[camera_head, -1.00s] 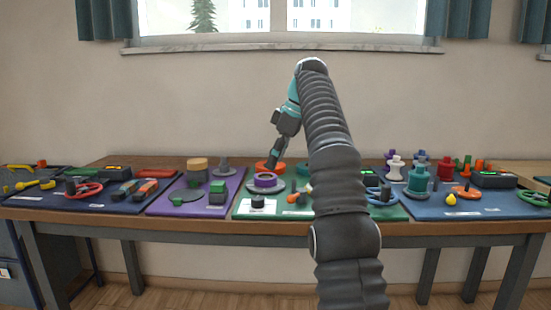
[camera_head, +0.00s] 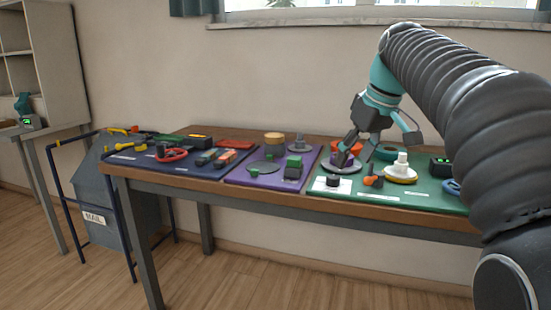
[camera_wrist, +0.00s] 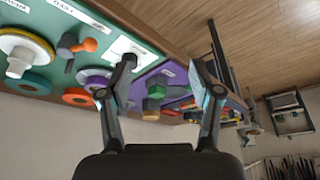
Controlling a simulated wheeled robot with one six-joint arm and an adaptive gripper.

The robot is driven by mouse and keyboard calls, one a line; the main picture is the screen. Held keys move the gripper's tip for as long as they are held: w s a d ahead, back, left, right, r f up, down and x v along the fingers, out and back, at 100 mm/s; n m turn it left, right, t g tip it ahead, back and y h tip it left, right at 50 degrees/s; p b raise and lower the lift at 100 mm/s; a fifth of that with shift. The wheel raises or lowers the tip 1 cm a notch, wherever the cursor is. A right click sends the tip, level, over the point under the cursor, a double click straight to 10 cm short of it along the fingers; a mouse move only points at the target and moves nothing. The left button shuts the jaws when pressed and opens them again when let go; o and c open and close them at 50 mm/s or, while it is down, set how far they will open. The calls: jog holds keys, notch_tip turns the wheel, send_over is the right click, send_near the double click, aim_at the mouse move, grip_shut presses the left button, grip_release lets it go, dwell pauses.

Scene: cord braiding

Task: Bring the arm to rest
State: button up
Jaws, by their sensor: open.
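My gripper (camera_head: 381,143) is open, with its two fingers spread and nothing between them. In the head view it hangs over the green mat (camera_head: 425,195), its left finger in front of a grey disc (camera_head: 338,168) with a purple piece on it. I cannot tell how high it is above them. In the wrist view my gripper (camera_wrist: 164,66) also shows open, with the purple mat (camera_wrist: 178,78) beyond the gap between the fingers. My dark ribbed arm fills the right of the head view.
The wooden table (camera_head: 160,180) also bears a dark blue mat (camera_head: 128,158) with tools and a red ring. A white knob on a pale disc (camera_head: 400,171) and an orange piece (camera_head: 373,181) stand near my gripper. A grey mail box (camera_head: 98,205) is left of the table. The floor in front is clear.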

jog(key=s+f+m+t+h, duration=0.1)
jog(key=s+f+m, duration=0.4)
jog(key=s+f, duration=1.8)
jog(key=shift+s+a+f+m+t+h, duration=0.2)
jog(key=shift+s+a+m+t+h, duration=0.3)
jog(key=shift+s, duration=0.7)
